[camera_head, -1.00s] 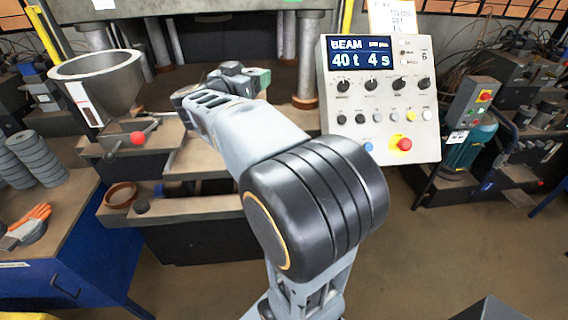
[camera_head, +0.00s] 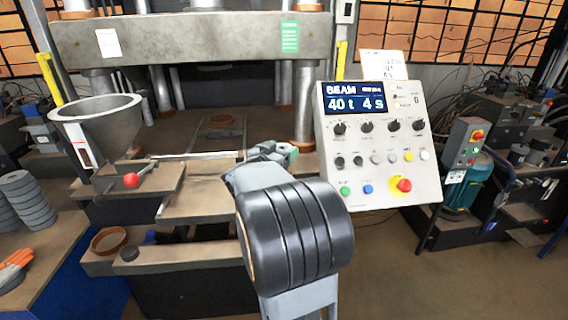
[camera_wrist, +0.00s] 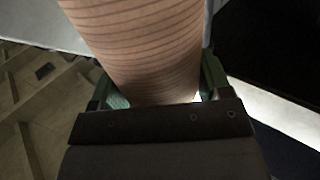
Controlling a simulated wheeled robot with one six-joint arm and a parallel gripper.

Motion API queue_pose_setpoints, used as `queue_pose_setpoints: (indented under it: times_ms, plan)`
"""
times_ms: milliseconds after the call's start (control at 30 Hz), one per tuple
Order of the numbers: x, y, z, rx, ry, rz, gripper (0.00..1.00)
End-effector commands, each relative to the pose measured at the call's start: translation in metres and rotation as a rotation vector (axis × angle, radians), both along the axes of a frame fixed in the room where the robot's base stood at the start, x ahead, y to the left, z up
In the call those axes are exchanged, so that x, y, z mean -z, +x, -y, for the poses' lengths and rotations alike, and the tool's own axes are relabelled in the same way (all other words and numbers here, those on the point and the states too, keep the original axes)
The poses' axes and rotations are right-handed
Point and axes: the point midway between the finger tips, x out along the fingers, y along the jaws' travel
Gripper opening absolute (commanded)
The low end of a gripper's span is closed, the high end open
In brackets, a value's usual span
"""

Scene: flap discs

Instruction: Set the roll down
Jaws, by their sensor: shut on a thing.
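The roll (camera_wrist: 140,45) is a pinkish-brown cylinder with thin dark bands, seen in the wrist view. It stands between the green fingers of my gripper (camera_wrist: 160,92), which are shut on it. Its far end runs out of the top of the wrist view. In the head view my gripper (camera_head: 280,152) shows as a small grey and green shape beyond my forearm, in front of the press. The roll is hidden there behind my arm, so I cannot tell what is under it.
The press bed (camera_head: 215,140) lies behind my gripper. A metal hopper (camera_head: 100,118) and a red-knobbed lever (camera_head: 131,180) are at left. The control panel (camera_head: 375,150) stands close at right. Grey disc stacks (camera_head: 28,200) sit on the left bench. Open floor lies at lower right.

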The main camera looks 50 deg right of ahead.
Motion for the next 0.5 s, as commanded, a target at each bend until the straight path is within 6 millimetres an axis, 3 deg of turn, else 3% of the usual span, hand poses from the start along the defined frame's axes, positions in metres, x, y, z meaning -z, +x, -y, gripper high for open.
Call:
queue_pose_setpoints:
  times_ms: [167,500]
  plan:
    - [0.006,0.0,0.006,0.001,-0.002,-0.001,0.12]
    - [0.042,0.001,0.012,-0.001,-0.002,-0.001,0.12]
